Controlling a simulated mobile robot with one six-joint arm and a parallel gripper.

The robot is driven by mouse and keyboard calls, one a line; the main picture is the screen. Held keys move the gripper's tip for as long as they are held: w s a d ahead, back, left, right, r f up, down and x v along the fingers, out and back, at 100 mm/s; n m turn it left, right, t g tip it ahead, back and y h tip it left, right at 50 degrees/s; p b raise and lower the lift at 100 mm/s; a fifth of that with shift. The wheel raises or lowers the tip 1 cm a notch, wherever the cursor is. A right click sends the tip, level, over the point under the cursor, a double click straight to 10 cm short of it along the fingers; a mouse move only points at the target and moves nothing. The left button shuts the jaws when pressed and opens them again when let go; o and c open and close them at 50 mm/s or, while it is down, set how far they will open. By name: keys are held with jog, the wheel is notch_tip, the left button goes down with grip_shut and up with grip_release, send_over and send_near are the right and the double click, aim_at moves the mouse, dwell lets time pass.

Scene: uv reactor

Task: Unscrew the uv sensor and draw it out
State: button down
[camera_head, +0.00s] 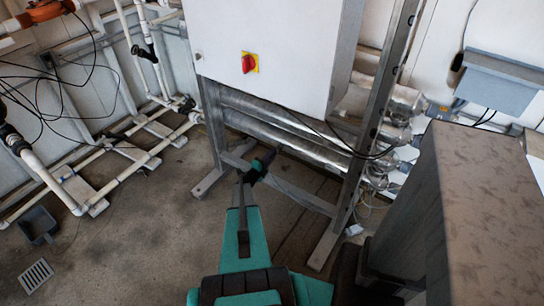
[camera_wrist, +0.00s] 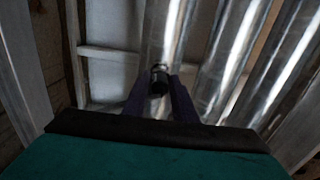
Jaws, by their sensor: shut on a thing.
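My gripper (camera_wrist: 160,92) shows in the wrist view with its two dark fingers closed on a small dark cylindrical piece, the uv sensor (camera_wrist: 159,78). The sensor sits in front of a shiny metal tube (camera_wrist: 163,35); whether it still touches the tube I cannot tell. In the head view my gripper (camera_head: 266,158) is in front of the lower of the horizontal silver reactor tubes (camera_head: 300,146), below the white cabinet. The sensor is too small and hidden by the gripper to make out there.
The white cabinet (camera_head: 265,50) with a red switch (camera_head: 249,63) hangs above the tubes on a metal frame (camera_head: 345,205). A tall grey box (camera_head: 480,190) stands close on the right. White pipes (camera_head: 130,178) run along the left. The floor (camera_head: 130,240) at left is mostly clear.

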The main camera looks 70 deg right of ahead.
jog(key=shift+w+a, duration=0.15)
jog(key=shift+a, duration=0.45)
dwell(0.4)
jog(key=v, duration=0.7)
jog(key=shift+b, duration=0.35)
dwell(0.5)
